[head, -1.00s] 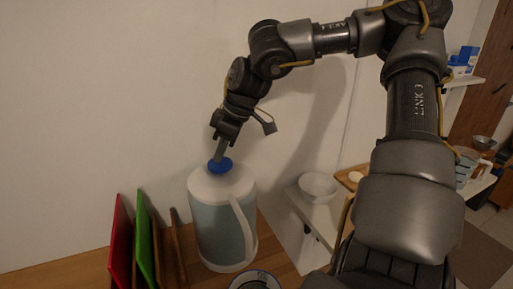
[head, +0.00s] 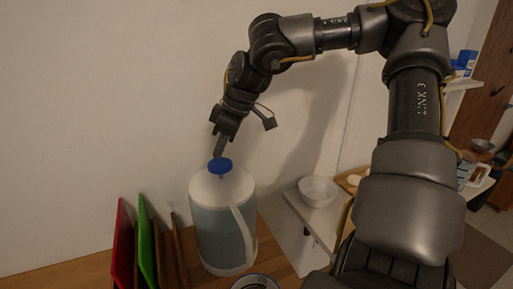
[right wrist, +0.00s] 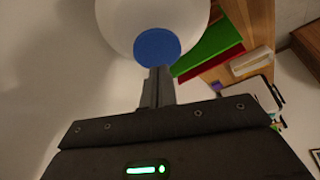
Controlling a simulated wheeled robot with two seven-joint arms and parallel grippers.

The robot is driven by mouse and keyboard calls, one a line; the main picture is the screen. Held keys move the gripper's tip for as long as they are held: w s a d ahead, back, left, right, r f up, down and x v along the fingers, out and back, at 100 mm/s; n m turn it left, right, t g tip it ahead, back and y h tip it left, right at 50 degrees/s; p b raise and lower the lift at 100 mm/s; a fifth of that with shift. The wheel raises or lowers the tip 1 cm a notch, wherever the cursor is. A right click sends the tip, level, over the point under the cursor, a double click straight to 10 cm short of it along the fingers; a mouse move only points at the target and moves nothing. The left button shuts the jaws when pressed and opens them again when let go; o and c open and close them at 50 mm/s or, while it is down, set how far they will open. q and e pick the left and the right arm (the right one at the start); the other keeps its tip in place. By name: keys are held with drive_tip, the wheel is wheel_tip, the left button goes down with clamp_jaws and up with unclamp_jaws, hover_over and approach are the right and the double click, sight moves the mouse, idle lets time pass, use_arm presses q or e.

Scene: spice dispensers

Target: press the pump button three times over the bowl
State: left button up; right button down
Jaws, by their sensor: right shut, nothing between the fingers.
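The pump dispenser (head: 222,222) is a white and pale blue-grey jug with a handle, standing upright on the wooden counter. Its blue pump button (head: 221,165) stands raised above the white lid on a short stem. My right gripper (head: 218,153) is shut and empty, pointing down just above the button, with a slight gap visible. In the right wrist view the shut fingers (right wrist: 158,84) point at the blue button (right wrist: 157,46). A round, white-rimmed thing (head: 255,279) is cut off at the bottom edge; I cannot tell if it is the bowl. My left gripper is not in view.
Red (head: 124,245) and green (head: 147,242) boards and a brown one stand upright left of the dispenser. A white bowl (head: 318,191) sits on a lower white surface to the right. A plain wall is close behind.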

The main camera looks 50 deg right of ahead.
sight(221, 162)
drive_tip(key=shift+f, duration=0.1)
drive_tip(key=shift+f+b, duration=1.65)
drive_tip(key=shift+f, duration=0.1)
drive_tip(key=shift+r, duration=0.15)
drive_tip(key=shift+r+p, duration=1.15)
drive_tip(key=shift+r, duration=0.55)
wheel_tip(221, 162, up, 6)
drive_tip(key=p, duration=0.4)
